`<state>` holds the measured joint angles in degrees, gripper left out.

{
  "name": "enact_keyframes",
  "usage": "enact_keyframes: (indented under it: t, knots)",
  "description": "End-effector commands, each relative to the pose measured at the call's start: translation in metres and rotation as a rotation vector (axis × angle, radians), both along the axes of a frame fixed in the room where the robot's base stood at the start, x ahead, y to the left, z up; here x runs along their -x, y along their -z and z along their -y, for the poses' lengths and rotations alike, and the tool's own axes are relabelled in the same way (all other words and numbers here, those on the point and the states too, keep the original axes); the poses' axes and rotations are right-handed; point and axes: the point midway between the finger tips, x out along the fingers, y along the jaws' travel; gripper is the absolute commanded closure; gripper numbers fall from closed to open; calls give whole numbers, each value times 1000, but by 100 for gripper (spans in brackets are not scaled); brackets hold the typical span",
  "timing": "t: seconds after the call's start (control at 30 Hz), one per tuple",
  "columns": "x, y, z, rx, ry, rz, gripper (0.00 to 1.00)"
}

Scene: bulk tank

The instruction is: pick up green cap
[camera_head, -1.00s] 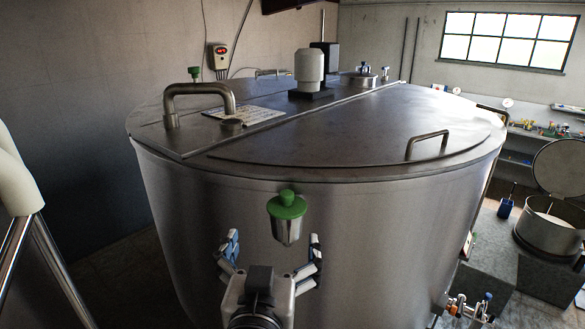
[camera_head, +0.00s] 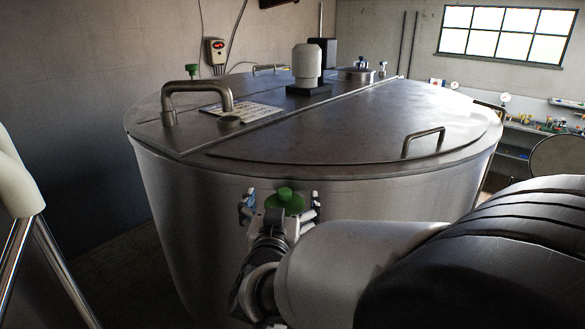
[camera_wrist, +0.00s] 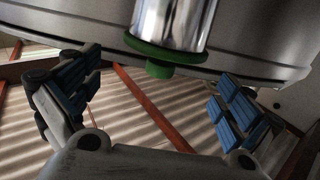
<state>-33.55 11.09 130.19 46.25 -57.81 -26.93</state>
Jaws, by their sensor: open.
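The green cap (camera_head: 285,200) has a small knob and tops a shiny metal cup in front of the tank's wall. In the head view the cup body is hidden behind my gripper. In the wrist view the cap (camera_wrist: 165,58) shows at the upper middle, on the end of the metal cup (camera_wrist: 172,22). My gripper (camera_head: 281,206) is open, with one finger on each side of the cap in the head view. In the wrist view the blue-padded fingers (camera_wrist: 152,88) are wide apart and the cap lies beyond the gap between them. I see no contact.
The large steel tank (camera_head: 320,230) fills the middle, with a bent pipe (camera_head: 197,92), a white cylinder (camera_head: 307,62) and a lid handle (camera_head: 425,140) on top. Shelves with small items (camera_head: 540,130) stand at the right. My arm covers the lower right of the head view.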

Motion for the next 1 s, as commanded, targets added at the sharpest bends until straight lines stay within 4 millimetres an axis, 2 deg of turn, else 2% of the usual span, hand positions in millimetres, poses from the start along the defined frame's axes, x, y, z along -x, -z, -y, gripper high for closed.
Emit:
enact_keyframes:
  t: [0.1, 0.2, 0.5, 1.0]
  knots:
    - [-20, 3, 2, 0, 3, -1, 1]
    - [-30, 4, 2, 0, 1, -1, 1]
    - [-33, 4, 3, -1, 0, -1, 2]
    - [-33, 4, 2, -1, 0, 0, 35]
